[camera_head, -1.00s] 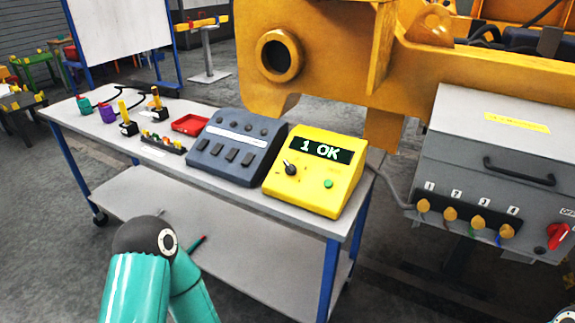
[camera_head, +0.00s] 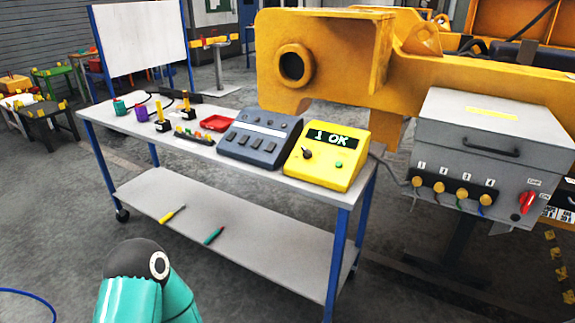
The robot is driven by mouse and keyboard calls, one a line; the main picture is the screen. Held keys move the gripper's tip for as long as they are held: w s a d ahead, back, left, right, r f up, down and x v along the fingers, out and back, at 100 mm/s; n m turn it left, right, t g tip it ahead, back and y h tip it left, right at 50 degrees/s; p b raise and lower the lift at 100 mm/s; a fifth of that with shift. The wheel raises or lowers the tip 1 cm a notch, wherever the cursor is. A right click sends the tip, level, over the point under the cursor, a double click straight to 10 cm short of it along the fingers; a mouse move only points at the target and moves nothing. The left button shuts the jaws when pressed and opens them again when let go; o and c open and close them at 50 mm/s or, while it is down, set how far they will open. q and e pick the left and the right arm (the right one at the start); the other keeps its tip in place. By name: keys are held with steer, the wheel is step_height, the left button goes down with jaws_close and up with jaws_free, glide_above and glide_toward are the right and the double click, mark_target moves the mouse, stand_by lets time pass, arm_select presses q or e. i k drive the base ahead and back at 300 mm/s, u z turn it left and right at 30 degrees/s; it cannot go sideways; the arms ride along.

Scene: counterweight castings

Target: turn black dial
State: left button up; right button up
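The black dial (camera_head: 308,153) is a small knob on the sloped face of a yellow box (camera_head: 323,165). The box stands at the right end of the cart's top. A teal and dark grey link of my arm shows at the bottom left, well apart from the box. Neither of my grippers is in view.
A grey button console (camera_head: 260,138) stands left of the yellow box on the cart's top (camera_head: 125,128). A red tray (camera_head: 219,123) lies behind. A grey cabinet (camera_head: 490,140) with a red switch (camera_head: 527,201) stands right. Yellow machinery (camera_head: 330,60) is behind. Floor in front is clear.

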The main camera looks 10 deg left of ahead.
mark_target(307, 153)
steer(key=u, duration=0.1)
steer(key=k, duration=0.35)
steer(key=u, duration=0.55)
steer(key=i, duration=0.95)
steer(key=u, duration=0.05)
